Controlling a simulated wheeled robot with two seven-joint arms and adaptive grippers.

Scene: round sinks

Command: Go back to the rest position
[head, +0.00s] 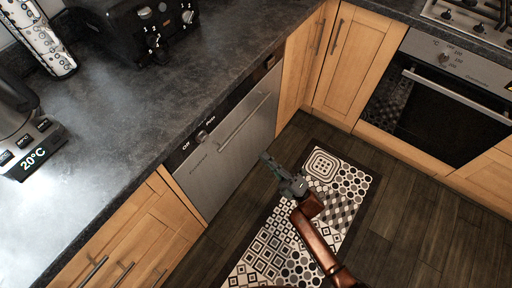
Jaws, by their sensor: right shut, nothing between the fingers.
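My right gripper (266,157) is at the end of a copper-coloured arm that comes in from the bottom right. It is shut and empty, above the floor and the patterned mat in front of the dishwasher (228,138). It appears apart from the dishwasher door. My left gripper is not in the head view.
A dark grey countertop (130,110) runs along the left and back. It bears a kettle on a 20°C base (30,150), a black toaster (150,25) and a patterned cylinder (38,35). An oven (445,90) is at right. Dark floor (420,235) is clear around the mat (265,245).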

